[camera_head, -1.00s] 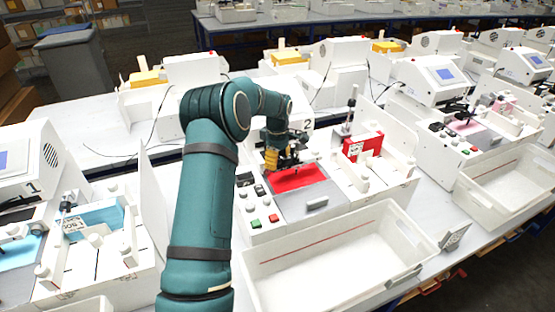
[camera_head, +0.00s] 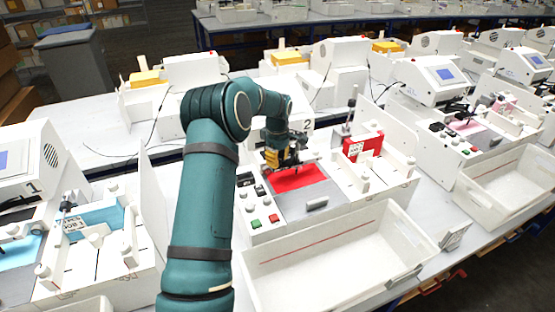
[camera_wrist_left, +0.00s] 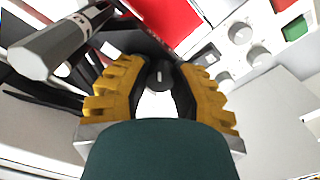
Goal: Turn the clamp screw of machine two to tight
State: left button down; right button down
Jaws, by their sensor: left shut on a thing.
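Machine two (camera_head: 262,226) stands in the middle of the head view, with a red sheet (camera_head: 300,180) on its bed. My left gripper (camera_head: 284,160) is over the back of the bed, and my arm hides part of the machine behind it. In the left wrist view my left gripper (camera_wrist_left: 159,88) has its yellow-padded fingers closed around a small dark round knob (camera_wrist_left: 160,74), which appears to be the clamp screw. A slot mark shows on the knob. My right gripper is in neither view.
A white open tray (camera_head: 420,240) stands in front of machine two. Green and red buttons (camera_head: 256,224) are on its front left panel. Machine one (camera_head: 60,290) is at the left, and another machine (camera_head: 480,125) is at the right. A grey-handled part (camera_wrist_left: 60,45) is close beside the fingers.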

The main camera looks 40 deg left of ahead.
pick_arm(q)
jog(key=m, duration=0.9)
jog(key=shift+m, duration=0.3)
jog(key=m, duration=0.4)
jog(key=shift+m, duration=0.3)
jog(key=m, duration=0.4)
jog(key=shift+s+m+p, duration=0.1)
jog(key=shift+m+p, duration=0.2)
jog(key=shift+m, duration=0.1)
jog(key=shift+f, duration=0.1)
jog(key=c, duration=0.7)
grip_release()
notch_tip(320, 180, up, 12)
jog(key=shift+r, duration=0.1)
